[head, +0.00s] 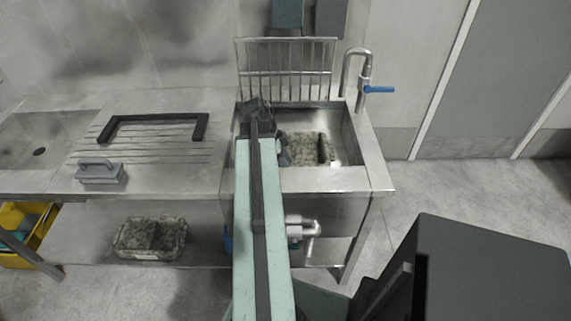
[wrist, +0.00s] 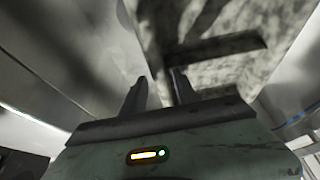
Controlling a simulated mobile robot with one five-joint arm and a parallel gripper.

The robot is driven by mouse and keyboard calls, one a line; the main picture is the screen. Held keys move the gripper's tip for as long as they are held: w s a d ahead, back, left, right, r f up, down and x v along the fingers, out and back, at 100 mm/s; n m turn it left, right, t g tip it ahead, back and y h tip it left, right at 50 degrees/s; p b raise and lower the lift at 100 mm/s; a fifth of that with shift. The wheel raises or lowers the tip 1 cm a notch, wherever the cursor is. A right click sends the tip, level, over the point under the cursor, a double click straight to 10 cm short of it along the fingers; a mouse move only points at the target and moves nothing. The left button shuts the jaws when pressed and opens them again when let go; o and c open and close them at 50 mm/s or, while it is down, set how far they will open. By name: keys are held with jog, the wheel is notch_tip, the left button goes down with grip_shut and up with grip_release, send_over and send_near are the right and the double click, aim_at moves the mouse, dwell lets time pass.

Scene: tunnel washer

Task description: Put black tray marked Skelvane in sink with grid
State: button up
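A mottled dark grey tray (head: 308,148) lies in the sink (head: 347,150) at the right of the counter, partly hidden by my arm. In the wrist view its speckled surface (wrist: 225,80) and a dark straight bar (wrist: 222,47) fill the upper right. No name is legible on it. A metal grid (head: 287,70) stands upright at the sink's back edge. My gripper (head: 262,125) is over the sink's left part, beside the tray. In the wrist view its fingers (wrist: 158,92) are apart with nothing visibly held; the right fingertip is close to the bar, contact unclear.
A similar mottled tray (head: 150,238) with a pale label sits on the lower shelf. A black U-shaped frame (head: 153,128) and a grey handled block (head: 101,172) lie on the ribbed drainboard. A blue-levered tap (head: 361,75) stands at the sink's right. A yellow bin (head: 22,225) is lower left.

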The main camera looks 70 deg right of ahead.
jog(key=shift+r, duration=0.1)
jog(key=shift+r+p, duration=0.2)
jog(key=shift+p, duration=0.1)
jog(key=p+v, duration=1)
jog(key=v, duration=0.1)
jog(key=shift+w+r+p, duration=0.2)
jog(key=shift+r+p, duration=0.1)
jog(key=shift+p, duration=0.1)
jog(key=shift+a, duration=0.1)
